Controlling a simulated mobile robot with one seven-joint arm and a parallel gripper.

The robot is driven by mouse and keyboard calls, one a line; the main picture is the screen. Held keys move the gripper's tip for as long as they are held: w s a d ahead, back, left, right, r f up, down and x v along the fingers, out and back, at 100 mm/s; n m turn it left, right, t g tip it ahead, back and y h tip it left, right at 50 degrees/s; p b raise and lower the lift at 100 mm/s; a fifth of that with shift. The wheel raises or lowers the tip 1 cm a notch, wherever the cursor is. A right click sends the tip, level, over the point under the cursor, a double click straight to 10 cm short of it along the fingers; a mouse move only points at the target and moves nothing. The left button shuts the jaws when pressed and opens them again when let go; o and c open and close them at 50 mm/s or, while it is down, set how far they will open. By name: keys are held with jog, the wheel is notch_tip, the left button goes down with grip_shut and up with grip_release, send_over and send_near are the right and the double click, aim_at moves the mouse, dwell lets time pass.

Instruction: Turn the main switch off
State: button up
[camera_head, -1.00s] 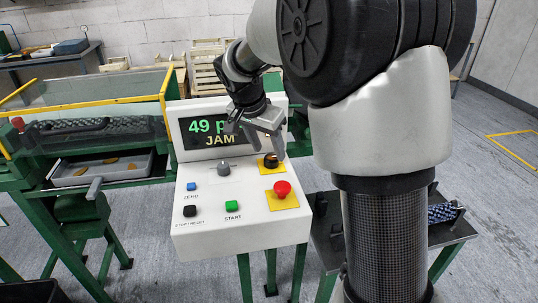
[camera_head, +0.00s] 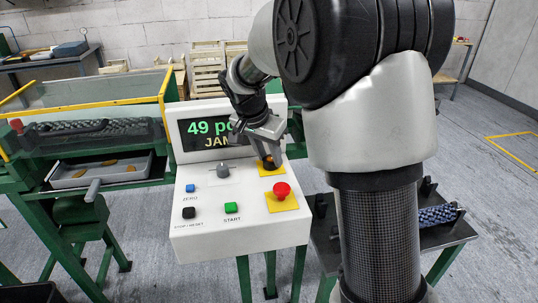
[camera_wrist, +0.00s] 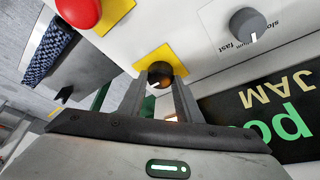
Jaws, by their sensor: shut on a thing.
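The main switch is a dark round knob (camera_wrist: 160,72) on a yellow plate (camera_wrist: 158,56), seen in the wrist view between my fingers. In the head view its yellow plate (camera_head: 264,172) sits at the upper right of the white panel, and the knob (camera_head: 268,163) is partly covered by my fingers. My gripper (camera_head: 268,155) reaches down to the switch and is shut on the knob, one finger on each side. Which way the knob points is hard to tell.
The red mushroom button (camera_head: 282,190) is just in front of the switch. A grey speed knob (camera_head: 223,170) is to its left. Blue (camera_head: 190,187), black (camera_head: 189,212) and green (camera_head: 231,207) buttons lie farther left and front. The display (camera_head: 212,133) reads "JAM".

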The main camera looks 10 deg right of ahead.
jog(key=shift+n, duration=0.3)
jog(key=n, duration=0.1)
jog(key=n+t+y, duration=0.1)
jog(key=n, duration=0.1)
jog(key=shift+s+d+r+n+p, duration=0.1)
jog(key=shift+d+r+n+p, duration=0.1)
jog(key=shift+n+p, duration=0.1)
jog(key=n+y+p, duration=0.2)
jog(key=n, duration=0.2)
jog(key=shift+d+n+p, duration=0.15)
jog(key=shift+n+p, duration=0.15)
jog(key=shift+p, duration=0.05)
jog(key=n+y+p, duration=0.1)
jog(key=n, duration=0.1)
jog(key=n+p, duration=0.1)
jog(key=n, duration=0.1)
jog(key=shift+d+f+y, duration=0.1)
jog(key=shift+d+y, duration=0.05)
jog(key=shift+y, duration=0.25)
jog(key=n+y, duration=0.1)
jog(key=n, duration=0.4)
jog(key=shift+g+p, duration=0.4)
jog(key=shift+f, duration=0.1)
jog(key=o, duration=1)
